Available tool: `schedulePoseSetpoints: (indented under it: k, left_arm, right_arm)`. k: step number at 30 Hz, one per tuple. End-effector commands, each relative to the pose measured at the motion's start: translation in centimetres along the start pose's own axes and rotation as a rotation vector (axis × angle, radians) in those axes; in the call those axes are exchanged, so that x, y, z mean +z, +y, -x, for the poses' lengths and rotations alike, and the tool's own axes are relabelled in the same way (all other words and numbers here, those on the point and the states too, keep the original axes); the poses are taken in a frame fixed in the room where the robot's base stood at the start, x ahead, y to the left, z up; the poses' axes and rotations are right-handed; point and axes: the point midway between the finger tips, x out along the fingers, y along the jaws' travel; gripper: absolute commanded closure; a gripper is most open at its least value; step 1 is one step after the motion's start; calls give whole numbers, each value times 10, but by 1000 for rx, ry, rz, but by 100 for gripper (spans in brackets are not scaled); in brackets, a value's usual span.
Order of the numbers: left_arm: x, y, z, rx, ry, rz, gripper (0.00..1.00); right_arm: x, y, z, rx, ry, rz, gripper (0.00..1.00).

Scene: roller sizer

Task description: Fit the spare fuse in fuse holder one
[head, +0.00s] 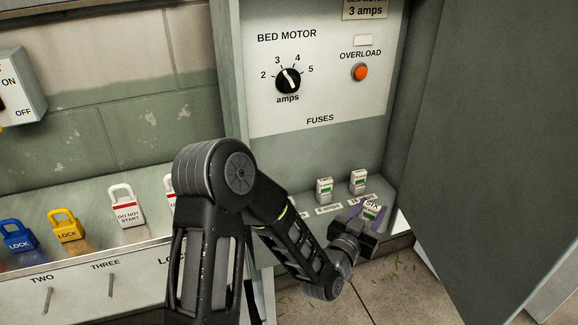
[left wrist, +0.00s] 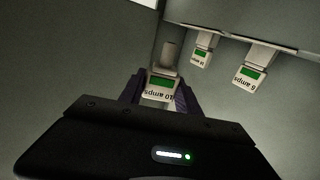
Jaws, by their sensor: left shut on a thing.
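My left gripper (head: 367,210) reaches into the lower right of the fuse cabinet in the head view. Its purple fingers are shut on a small white fuse (left wrist: 160,88) with a green band, marked "10 amps" in the left wrist view. A grey cylindrical part shows just beyond this fuse; I cannot tell whether they touch. Two more white fuses with green bands, a left one (head: 324,190) and a right one (head: 358,181), stand upright on the cabinet's ledge behind the gripper. In the left wrist view one reads "6 amps" (left wrist: 250,75). No holder marked one is readable. My right gripper is out of view.
The panel (head: 320,119) above has a bed motor dial (head: 288,81) and an orange overload button (head: 360,72). The open cabinet door (head: 500,130) stands close on the right. Blue (head: 18,236), yellow (head: 67,226) and white padlocks (head: 126,207) sit at the left.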

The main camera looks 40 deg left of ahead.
Motion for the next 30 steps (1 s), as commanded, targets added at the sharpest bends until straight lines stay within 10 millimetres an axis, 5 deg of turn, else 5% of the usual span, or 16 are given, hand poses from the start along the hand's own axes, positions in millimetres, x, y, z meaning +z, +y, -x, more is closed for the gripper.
schedulePoseSetpoints:
  k: [8, 15, 21, 30]
  left_arm:
    - [-13, -102, -9, -189, 13, -3, 99]
    - [-50, -198, 22, -372, 10, 0, 99]
    - [-68, -221, 38, -417, 3, 0, 99]
    - [-71, -222, 39, -420, 0, 1, 99]
  right_arm:
    - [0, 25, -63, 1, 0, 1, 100]
    - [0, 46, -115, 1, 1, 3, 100]
    - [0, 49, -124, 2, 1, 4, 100]
    - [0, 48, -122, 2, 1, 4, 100]
